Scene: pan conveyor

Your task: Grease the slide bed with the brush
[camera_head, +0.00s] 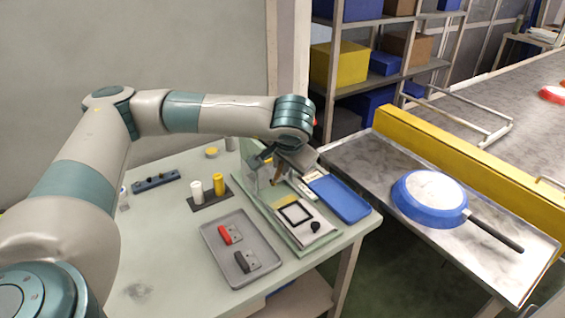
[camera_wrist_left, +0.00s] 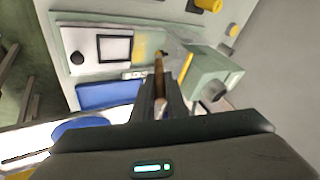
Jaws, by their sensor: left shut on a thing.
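My left gripper (camera_head: 277,172) is over the fixture on the green-grey table, shut on a brush (camera_head: 278,178) with a tan handle. In the left wrist view the brush (camera_wrist_left: 158,64) points away from the fingers (camera_wrist_left: 160,92); its tip is over or against the pale bed, and I cannot tell if it touches. The slide bed (camera_head: 324,227) is a pale plate with a black square frame and a black knob. It also shows in the left wrist view (camera_wrist_left: 85,64), with a yellow smear beside the frame, near the brush tip. My right gripper is not in view.
A blue tray (camera_head: 341,199) lies along the fixture's right side. A grey tray (camera_head: 211,234) holds a red and a black part. White and yellow cylinders (camera_head: 218,184) stand behind it. A blue pan (camera_head: 410,207) rests on the metal conveyor bed to the right, beyond a gap.

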